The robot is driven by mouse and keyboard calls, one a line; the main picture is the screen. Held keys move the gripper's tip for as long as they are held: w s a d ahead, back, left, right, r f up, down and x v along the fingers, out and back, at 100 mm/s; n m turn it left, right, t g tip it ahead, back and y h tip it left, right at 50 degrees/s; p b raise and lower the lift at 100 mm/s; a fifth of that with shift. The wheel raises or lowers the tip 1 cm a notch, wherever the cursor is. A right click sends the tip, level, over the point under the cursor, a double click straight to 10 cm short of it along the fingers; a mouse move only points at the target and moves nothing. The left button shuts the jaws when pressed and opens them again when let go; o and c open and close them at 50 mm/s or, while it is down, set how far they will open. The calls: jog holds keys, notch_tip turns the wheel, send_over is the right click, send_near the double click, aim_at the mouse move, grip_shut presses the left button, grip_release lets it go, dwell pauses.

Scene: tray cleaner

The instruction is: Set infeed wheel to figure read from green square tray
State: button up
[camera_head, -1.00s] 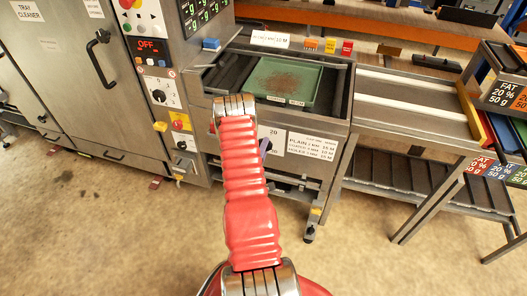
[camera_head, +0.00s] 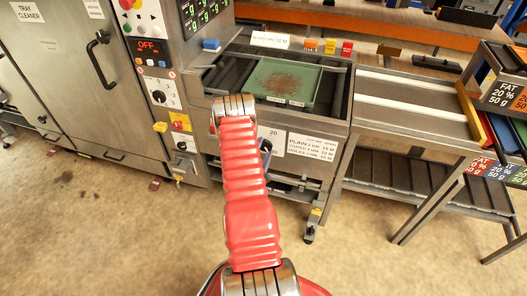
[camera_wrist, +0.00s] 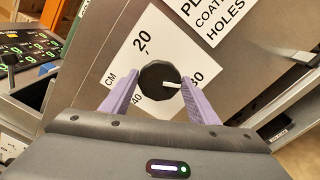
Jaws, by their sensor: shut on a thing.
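The black infeed wheel (camera_wrist: 158,92) sits on a white dial plate (camera_wrist: 146,55) in the wrist view. Its white pointer mark points right, toward a figure partly hidden by the right finger that looks like 30. The figure 20 shows at the upper left. My gripper (camera_wrist: 160,76) has its two purple fingers shut on the wheel's sides. In the head view my red arm hides the wheel. The green square tray (camera_head: 317,88) lies on the infeed, with brown crumbs spread over its middle. A small label on its front edge is too small to read.
A white notice (camera_head: 312,146) beside the dial lists PLAIN, COATED and HOLES with figures. The tray cleaner's control panel (camera_head: 158,60), with an OFF display, stands left of the infeed. The floor in front is clear.

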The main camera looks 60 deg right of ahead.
jog(key=shift+a+f, duration=0.1)
jog(key=shift+f, duration=0.1)
jog(key=o, duration=0.8)
jog(key=shift+c, duration=0.2)
jog(key=shift+o, duration=1.2)
jog(key=shift+r, duration=0.1)
jog(key=s+a, duration=0.2)
jog(key=a, duration=1.1)
jog(key=shift+a, duration=0.3)
